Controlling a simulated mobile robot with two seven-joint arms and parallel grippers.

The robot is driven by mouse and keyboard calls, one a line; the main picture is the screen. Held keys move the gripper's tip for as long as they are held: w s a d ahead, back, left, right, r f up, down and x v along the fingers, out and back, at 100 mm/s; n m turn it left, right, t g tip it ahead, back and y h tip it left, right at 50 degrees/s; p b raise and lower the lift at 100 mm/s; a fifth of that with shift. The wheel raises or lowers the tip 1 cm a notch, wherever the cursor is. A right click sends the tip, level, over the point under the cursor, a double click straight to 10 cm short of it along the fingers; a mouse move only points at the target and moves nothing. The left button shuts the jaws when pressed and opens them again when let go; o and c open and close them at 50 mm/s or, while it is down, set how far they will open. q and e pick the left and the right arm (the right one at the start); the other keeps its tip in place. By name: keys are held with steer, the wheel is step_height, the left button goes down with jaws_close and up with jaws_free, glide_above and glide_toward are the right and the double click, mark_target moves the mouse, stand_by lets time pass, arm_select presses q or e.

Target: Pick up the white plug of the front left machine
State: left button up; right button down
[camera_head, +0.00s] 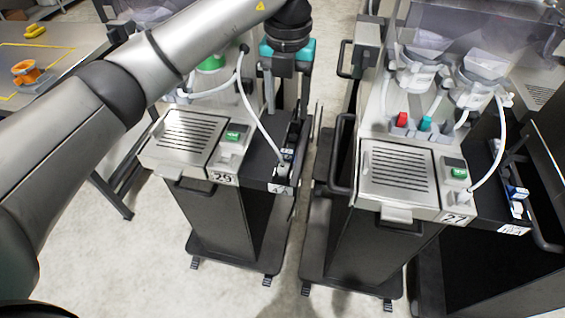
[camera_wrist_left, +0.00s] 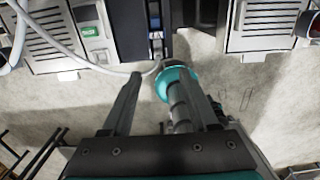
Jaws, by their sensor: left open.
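The front left machine (camera_head: 186,138), labelled 29, stands left of the gap between the machines. Its white plug (camera_head: 281,172) sits upright in the dark side panel at the machine's right edge, with a white cable (camera_head: 250,112) running up from it. My left gripper (camera_head: 285,108) points down above and behind the plug, open and apart from it. In the left wrist view the open fingers of the left gripper (camera_wrist_left: 164,82) stand either side of a teal ring with a grey cylinder, which I cannot identify. The cable (camera_wrist_left: 70,52) ends near the plug there. My right gripper is not in view.
A second machine (camera_head: 398,178), labelled 27, stands to the right with red and teal parts on top. A narrow strip of floor (camera_head: 318,160) separates the machines. A table (camera_head: 60,55) with an orange object (camera_head: 27,72) is at the far left.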

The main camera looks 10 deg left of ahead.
arm_select(q)
steer(key=s, duration=0.2)
glide_above(283, 165)
steer(key=f, duration=0.9)
steer(key=shift+s+d+f, duration=0.1)
steer(key=shift+s+f, duration=0.1)
steer(key=shift+f, duration=0.2)
steer(key=shift+w+f, duration=0.15)
steer(key=shift+f, duration=2.95)
jaws_close()
